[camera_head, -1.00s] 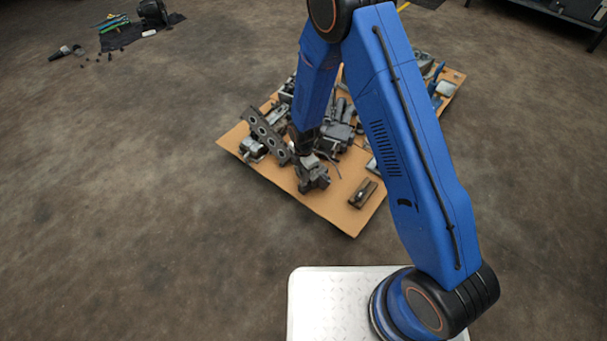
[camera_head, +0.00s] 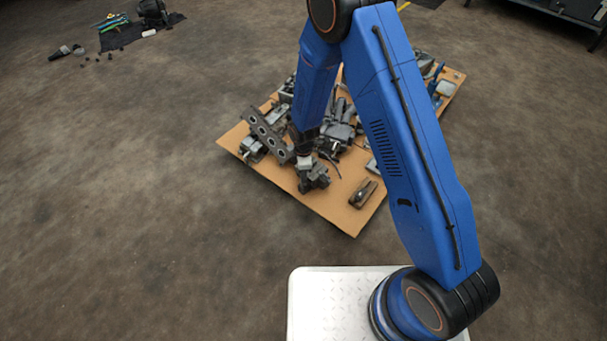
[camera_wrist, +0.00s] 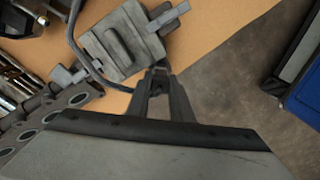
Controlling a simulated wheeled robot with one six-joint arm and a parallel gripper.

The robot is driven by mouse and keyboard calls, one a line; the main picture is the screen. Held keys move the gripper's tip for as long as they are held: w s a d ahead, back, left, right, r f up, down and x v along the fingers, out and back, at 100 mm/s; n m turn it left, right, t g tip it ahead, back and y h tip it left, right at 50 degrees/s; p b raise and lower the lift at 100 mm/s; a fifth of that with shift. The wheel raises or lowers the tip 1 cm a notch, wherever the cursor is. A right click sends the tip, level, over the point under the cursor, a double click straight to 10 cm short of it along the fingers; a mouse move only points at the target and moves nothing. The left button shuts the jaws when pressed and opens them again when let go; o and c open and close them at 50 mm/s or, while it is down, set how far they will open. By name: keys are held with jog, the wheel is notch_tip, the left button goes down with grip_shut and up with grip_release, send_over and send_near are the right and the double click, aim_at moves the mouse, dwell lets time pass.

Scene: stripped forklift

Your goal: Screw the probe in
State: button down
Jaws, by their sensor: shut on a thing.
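My gripper (camera_wrist: 160,88) is in the middle of the wrist view, with its fingers close together on a small dark piece. This piece may be the probe, but it is mostly hidden between the fingers. A grey boxy housing (camera_wrist: 122,42) with a bar across one end lies just beyond the fingertips. I cannot tell whether the held piece touches it. In the head view my gripper (camera_head: 305,155) points down at the near part of the cardboard sheet, just over a grey part (camera_head: 314,176). A threaded hole does not show clearly.
Forklift parts crowd the cardboard sheet (camera_head: 342,215). A plate with round holes (camera_head: 268,137) lies left of my gripper; a dark cable (camera_wrist: 76,45) loops beside the housing. A small brown-grey block (camera_head: 363,194) lies right.

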jog(key=m, duration=0.7)
jog(key=shift+r, duration=0.1)
jog(key=m, duration=0.7)
jog(key=shift+m, duration=0.4)
jog(key=m, duration=0.3)
jog(key=shift+w+m, duration=0.1)
jog(key=shift+m, duration=0.2)
jog(key=m, duration=0.3)
jog(key=shift+m, duration=0.3)
jog(key=m, duration=0.6)
jog(key=shift+m, duration=0.3)
jog(key=c, duration=1.6)
grip_release()
jog(key=shift+c, duration=0.2)
